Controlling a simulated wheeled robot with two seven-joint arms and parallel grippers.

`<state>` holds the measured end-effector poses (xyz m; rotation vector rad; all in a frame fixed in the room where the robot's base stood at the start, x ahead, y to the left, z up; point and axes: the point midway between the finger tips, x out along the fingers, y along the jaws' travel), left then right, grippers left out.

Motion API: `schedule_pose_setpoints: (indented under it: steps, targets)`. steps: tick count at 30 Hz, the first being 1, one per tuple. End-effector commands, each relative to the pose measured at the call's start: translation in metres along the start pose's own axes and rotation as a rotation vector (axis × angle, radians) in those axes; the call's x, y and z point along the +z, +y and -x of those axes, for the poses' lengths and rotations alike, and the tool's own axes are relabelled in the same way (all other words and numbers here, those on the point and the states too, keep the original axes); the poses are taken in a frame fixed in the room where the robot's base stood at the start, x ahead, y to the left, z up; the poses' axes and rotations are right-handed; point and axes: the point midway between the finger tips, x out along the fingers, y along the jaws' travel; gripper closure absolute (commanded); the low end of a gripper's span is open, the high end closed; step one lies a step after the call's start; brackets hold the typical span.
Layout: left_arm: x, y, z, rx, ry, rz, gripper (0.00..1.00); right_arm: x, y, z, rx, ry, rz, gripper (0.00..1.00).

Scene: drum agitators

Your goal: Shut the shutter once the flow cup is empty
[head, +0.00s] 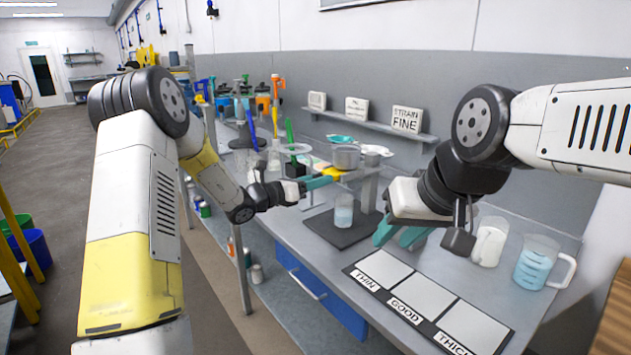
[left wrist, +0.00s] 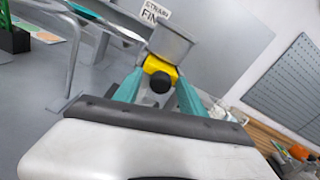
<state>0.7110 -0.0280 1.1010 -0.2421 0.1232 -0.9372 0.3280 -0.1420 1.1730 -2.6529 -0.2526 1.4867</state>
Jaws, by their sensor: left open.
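The flow cup (head: 346,156), a grey metal cup, sits on a stand above the bench; it also shows in the left wrist view (left wrist: 171,45). I cannot see inside it. The yellow shutter (head: 334,173) is under the cup; in the left wrist view the yellow piece (left wrist: 158,66) carries a black knob (left wrist: 160,83). My left gripper (head: 324,180) is open, its teal fingers on either side of the shutter. A glass beaker (head: 344,211) with pale blue liquid stands below the cup. My right gripper (head: 396,237) points down, its teal fingers apart, with nothing visible between them.
A board with THIN, GOOD and THICK squares (head: 421,298) lies at the bench front. A jug of white liquid (head: 489,243) and a jug of blue liquid (head: 541,264) stand at the right. Signs (head: 406,120) stand on the wall shelf.

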Motion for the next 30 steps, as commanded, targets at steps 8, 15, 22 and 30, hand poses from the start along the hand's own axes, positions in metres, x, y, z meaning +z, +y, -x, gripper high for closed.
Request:
schedule_pose_setpoints:
  steps: [8,15,22,30]
  targets:
    - [0.0,0.002,0.041,0.005,0.0,0.0,0.52,0.0,0.0,0.0,0.0,0.0,0.0,0.66]
    - [0.0,0.001,0.071,0.001,0.0,0.0,0.52,0.0,0.0,0.0,0.0,0.0,0.0,0.66]
    - [0.0,0.0,0.076,0.001,0.0,0.0,0.52,0.0,0.0,0.0,0.0,0.0,0.0,0.66]
    - [0.006,-0.018,0.077,-0.041,0.03,-0.063,0.52,0.0,0.0,0.0,0.0,0.0,0.0,0.66]
